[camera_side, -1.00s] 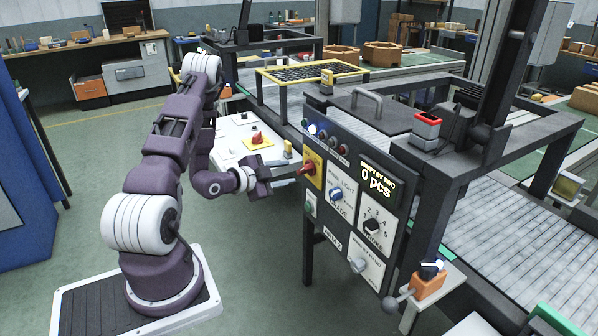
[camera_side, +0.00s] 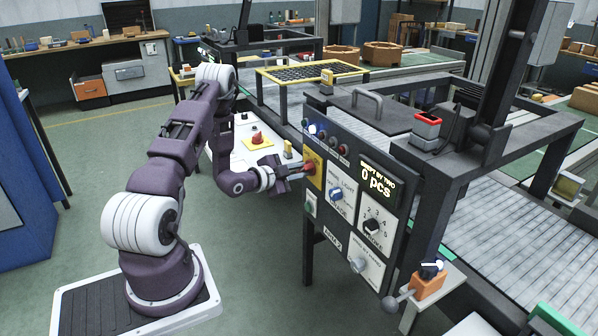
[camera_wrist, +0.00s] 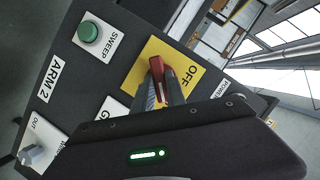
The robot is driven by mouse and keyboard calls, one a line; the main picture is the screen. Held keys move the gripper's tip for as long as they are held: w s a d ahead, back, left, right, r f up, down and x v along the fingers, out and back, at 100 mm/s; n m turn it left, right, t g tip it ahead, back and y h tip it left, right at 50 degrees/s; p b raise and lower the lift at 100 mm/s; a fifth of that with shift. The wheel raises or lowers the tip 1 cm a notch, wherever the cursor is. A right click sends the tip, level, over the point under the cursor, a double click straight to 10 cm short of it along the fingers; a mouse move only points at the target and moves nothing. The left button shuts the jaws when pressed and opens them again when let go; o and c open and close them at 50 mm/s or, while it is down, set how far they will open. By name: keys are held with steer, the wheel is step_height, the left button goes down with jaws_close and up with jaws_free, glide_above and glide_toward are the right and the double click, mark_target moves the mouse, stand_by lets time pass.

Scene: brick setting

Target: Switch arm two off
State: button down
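The arm two panel carries a red rotary switch (camera_side: 308,169) on a yellow plate (camera_side: 318,178). In the wrist view the red switch (camera_wrist: 160,70) is upper centre, and the yellow plate (camera_wrist: 197,84) reads OFF beside it. The panel's label ARM 2 (camera_wrist: 55,78) shows at the left. My gripper (camera_side: 301,172) is at the switch. In the wrist view its fingers (camera_wrist: 162,92) lie on both sides of the red handle, close against it. The fingertips partly hide the handle and plate.
A green SWEEP button (camera_wrist: 88,32) is on the same panel. A blue knob (camera_side: 336,194), a black selector (camera_side: 372,226) and a grey knob (camera_side: 358,265) sit nearby. Open floor lies left of the panel.

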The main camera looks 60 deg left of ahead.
steer(key=shift+n, duration=0.3)
steer(key=n+h, duration=0.1)
steer(key=n, duration=0.1)
steer(key=shift+a+r+n+g+h, duration=0.2)
steer(key=shift+n+g+h, duration=0.1)
steer(key=shift+h, duration=0.1)
steer(key=n+h, duration=0.2)
steer(key=n, duration=0.1)
steer(key=shift+a, duration=0.2)
steer(key=n+h, duration=0.2)
steer(key=n, duration=0.1)
steer(key=shift+a+f, duration=0.1)
steer(key=n+h, duration=0.2)
steer(key=n, duration=0.1)
steer(key=shift+a+f, duration=0.1)
steer(key=shift+a, duration=0.05)
steer(key=shift+t, duration=0.4)
steer(key=c, duration=1.4)
jaws_free()
steer(key=shift+h, duration=0.3)
steer(key=shift+o, duration=0.2)
steer(key=shift+s, duration=0.1)
